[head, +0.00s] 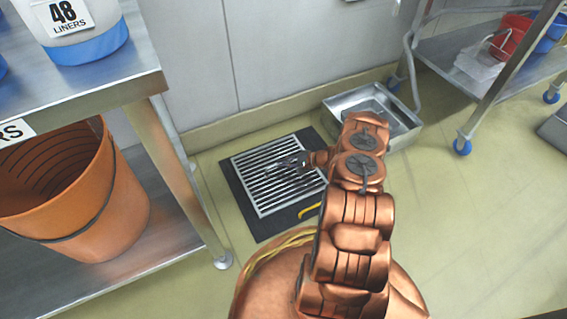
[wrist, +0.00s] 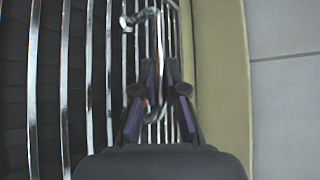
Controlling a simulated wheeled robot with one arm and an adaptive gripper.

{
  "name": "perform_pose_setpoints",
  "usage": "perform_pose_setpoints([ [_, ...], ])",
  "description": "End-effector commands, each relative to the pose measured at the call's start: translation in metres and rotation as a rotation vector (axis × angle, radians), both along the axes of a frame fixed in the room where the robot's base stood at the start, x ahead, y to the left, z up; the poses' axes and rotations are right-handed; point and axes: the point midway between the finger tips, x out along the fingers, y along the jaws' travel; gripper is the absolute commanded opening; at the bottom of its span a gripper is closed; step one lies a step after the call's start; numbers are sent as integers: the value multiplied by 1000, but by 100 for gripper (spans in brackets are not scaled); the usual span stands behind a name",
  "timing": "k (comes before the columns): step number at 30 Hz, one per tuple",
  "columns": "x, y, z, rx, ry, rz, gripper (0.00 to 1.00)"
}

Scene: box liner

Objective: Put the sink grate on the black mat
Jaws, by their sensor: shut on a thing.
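The sink grate (head: 262,180) is a silver frame with parallel bars. In the head view it lies flat over the black mat (head: 240,194), whose dark border shows around it. I cannot tell whether it touches the mat or sits just above it. My gripper (head: 300,162) is over the grate's right part and shut on it. In the wrist view the fingers (wrist: 160,72) close at a thin metal piece among the grate bars (wrist: 88,60). My arm hides the grate's lower right side.
A metal basin (head: 375,108) stands on the floor right of the mat, by the wall. A steel shelf unit with an orange bucket (head: 105,205) is at left. A wheeled cart (head: 463,70) is at upper right.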

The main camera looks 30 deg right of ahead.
Motion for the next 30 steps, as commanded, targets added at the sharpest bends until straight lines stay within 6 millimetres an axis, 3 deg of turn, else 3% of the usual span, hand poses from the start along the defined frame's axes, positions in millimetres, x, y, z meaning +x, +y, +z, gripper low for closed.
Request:
perform_pose_setpoints([
  [8,0,0,0,1,0,1,36],
  [20,-3,-3,5,-1,0,-1,36],
  [30,-42,-42,30,1,1,-2,36],
])
